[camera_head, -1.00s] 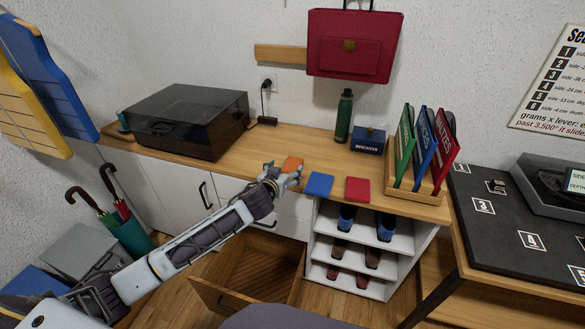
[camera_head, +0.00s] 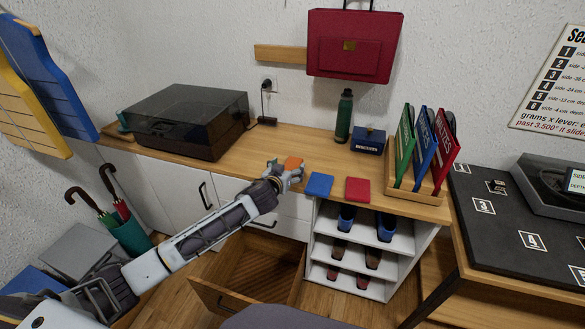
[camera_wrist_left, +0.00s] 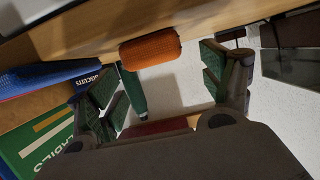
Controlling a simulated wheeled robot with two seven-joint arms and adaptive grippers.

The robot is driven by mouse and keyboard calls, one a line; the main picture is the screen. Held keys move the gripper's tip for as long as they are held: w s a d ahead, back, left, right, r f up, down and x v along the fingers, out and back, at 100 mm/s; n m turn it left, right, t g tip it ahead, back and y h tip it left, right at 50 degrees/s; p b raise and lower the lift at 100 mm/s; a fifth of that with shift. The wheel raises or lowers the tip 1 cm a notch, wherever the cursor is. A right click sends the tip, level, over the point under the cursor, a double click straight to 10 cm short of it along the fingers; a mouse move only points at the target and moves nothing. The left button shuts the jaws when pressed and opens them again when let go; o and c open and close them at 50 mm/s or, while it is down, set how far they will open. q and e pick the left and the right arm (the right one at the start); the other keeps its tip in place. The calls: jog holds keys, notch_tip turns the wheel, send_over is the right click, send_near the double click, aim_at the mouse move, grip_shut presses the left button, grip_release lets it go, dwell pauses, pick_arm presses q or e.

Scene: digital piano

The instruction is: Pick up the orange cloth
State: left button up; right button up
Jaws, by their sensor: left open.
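The orange cloth (camera_head: 293,162) lies folded on the wooden counter, left of the blue cloth (camera_head: 319,184) and red cloth (camera_head: 357,189). My left gripper (camera_head: 286,174) is at its near side in the head view and partly covers it. In the left wrist view, which looks upside down, the orange cloth (camera_wrist_left: 150,52) shows as a rounded roll-like edge. It lies ahead of and between the spread fingers of my left gripper (camera_wrist_left: 155,78), with gaps on both sides. The jaws are open and empty. My right gripper is not in view.
The counter (camera_head: 240,160) is clear left of the cloth. A turntable under a dark cover (camera_head: 190,118) stands farther left. A green bottle (camera_head: 344,116), a dark blue box (camera_head: 367,140) and a folder rack (camera_head: 405,190) stand right. An open drawer (camera_head: 225,300) juts out below.

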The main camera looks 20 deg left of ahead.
aim_at(292, 165)
pick_arm(q)
jog(key=shift+w+d+f, duration=0.1)
jog(key=shift+w+f, duration=0.2)
jog(key=shift+w, duration=0.35)
jog(key=shift+w+f, duration=0.3)
jog(key=shift+w, duration=0.35)
jog(key=shift+w+d+f, duration=0.1)
jog(key=shift+w+f, duration=0.05)
jog(key=shift+w, duration=0.5)
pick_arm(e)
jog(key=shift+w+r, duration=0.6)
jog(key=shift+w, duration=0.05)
